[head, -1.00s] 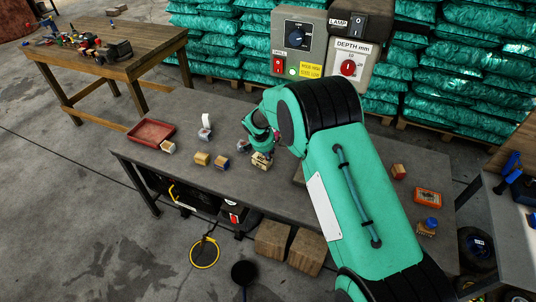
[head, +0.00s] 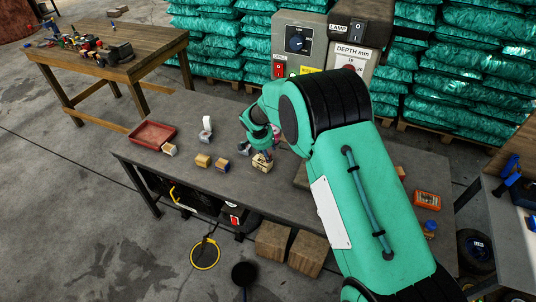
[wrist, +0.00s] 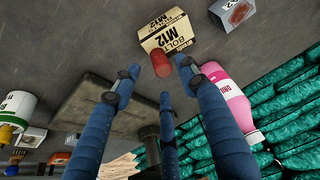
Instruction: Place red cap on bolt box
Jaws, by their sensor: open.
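The bolt box (wrist: 172,38) is a cardboard-brown and white carton marked "BOLT M12" at the top of the wrist view. It also shows on the bench below my gripper in the head view (head: 262,163). The red cap (wrist: 161,66) is a small red cylinder that overlaps the box's near edge in the wrist view. I cannot tell whether it rests on the box or is apart from it. My gripper (wrist: 155,78) has its blue fingers spread open, with the cap near the gap between their tips. In the head view the cap is not clear beside my gripper (head: 262,145).
A pink bottle (wrist: 226,92) stands close to the right finger in the wrist view. On the bench (head: 180,185) are a red tray (head: 153,133), small blocks (head: 203,160) and an orange box (head: 427,200). A control panel (head: 298,42) stands behind.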

